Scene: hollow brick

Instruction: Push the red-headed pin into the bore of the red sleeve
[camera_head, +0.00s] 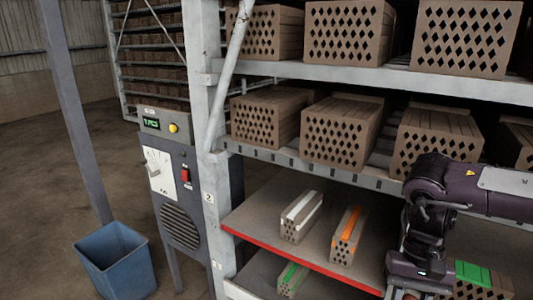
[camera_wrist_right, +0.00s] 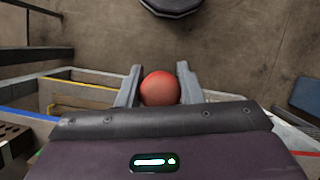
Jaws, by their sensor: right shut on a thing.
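The red-headed pin (camera_wrist_right: 160,90) shows in the right wrist view as a round red head between the two fingers. My right gripper (camera_wrist_right: 158,80) is shut on it. The pin's shank is hidden from this angle. In the head view my right arm comes in from the right and its dark wrist (camera_head: 425,262) hangs low in front of the shelf; its fingertips are not clear there. I cannot make out the red sleeve or its bore in either view. My left gripper is not in view.
A rack post (camera_head: 208,120) and a red-edged shelf (camera_head: 300,256) stand ahead. Small bricks with white (camera_head: 301,213), orange (camera_head: 348,232) and green (camera_head: 291,276) stripes lie there. Large hollow bricks (camera_head: 338,130) fill shelves above. A control cabinet (camera_head: 178,180) and blue bin (camera_head: 115,260) stand left.

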